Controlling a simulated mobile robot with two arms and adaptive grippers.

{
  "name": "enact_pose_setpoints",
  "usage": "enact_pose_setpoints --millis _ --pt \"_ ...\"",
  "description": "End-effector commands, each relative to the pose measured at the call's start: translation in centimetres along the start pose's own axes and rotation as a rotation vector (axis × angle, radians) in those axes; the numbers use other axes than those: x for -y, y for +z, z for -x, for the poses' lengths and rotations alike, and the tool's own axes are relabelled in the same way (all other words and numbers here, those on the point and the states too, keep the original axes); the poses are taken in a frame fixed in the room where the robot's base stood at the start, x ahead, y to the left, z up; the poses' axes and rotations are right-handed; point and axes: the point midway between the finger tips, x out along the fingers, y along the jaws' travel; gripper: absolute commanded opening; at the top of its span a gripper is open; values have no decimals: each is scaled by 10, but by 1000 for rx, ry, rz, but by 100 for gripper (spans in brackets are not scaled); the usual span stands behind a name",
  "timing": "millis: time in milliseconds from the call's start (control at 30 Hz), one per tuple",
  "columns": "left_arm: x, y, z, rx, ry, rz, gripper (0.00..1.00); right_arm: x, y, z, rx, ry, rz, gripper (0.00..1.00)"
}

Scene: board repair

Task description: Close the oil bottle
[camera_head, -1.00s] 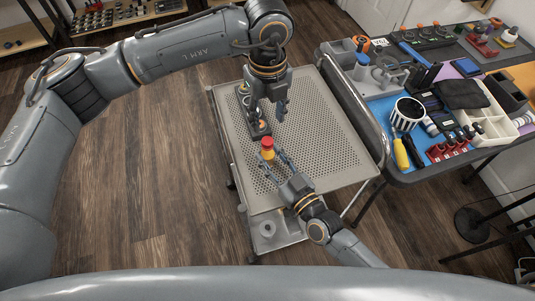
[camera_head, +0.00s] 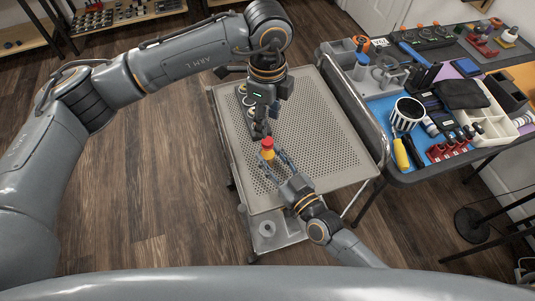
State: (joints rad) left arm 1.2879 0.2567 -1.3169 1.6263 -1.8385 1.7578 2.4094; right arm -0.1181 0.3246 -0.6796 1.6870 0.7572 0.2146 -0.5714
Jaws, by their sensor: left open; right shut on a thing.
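The oil bottle (camera_head: 268,155) is small and yellow-orange with a red top (camera_head: 267,143), and stands near the left edge of the perforated cart top (camera_head: 330,150). Whether the red top is seated or loose is too small to tell. My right gripper (camera_head: 274,162) is shut on the bottle from the lower right. My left gripper (camera_head: 260,132) points down just above and slightly left of the red top. It is open, and its fingers are hard to make out. I see nothing between them.
A dark holder with round sockets (camera_head: 243,98) lies on the cart's left side, partly behind my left gripper. The right half of the cart top is clear. A table (camera_head: 385,108) at the right holds tools, a striped cup (camera_head: 407,113) and a white divided tray (camera_head: 492,127).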

Motion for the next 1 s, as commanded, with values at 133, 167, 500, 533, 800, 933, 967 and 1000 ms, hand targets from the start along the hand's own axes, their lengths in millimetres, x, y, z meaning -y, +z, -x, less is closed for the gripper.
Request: enact_pose_setpoints --millis 133,167,500,533,800,933,967,1000 --pt "-1 0 -24 0 5 1 45 0 0 0 0 0 0 0" --pt "-1 0 -29 0 5 2 45 0 0 0 0 0 0 0" --pt "-1 1 -68 1 3 0 45 0 0 0 0 0 0 0" --pt "-1 1 -69 1 2 0 45 0 0 0 0 0 0 0" --pt "0 0 -72 1 1 -1 45 0 0 0 0 0 0 0" --pt "0 0 -71 1 1 -1 29 0 0 0 0 0 0 0" --pt "0 0 -71 1 1 -1 22 0 0 0 0 0 0 0" --pt "0 0 -71 1 1 -1 14 0 0 0 0 0 0 0"
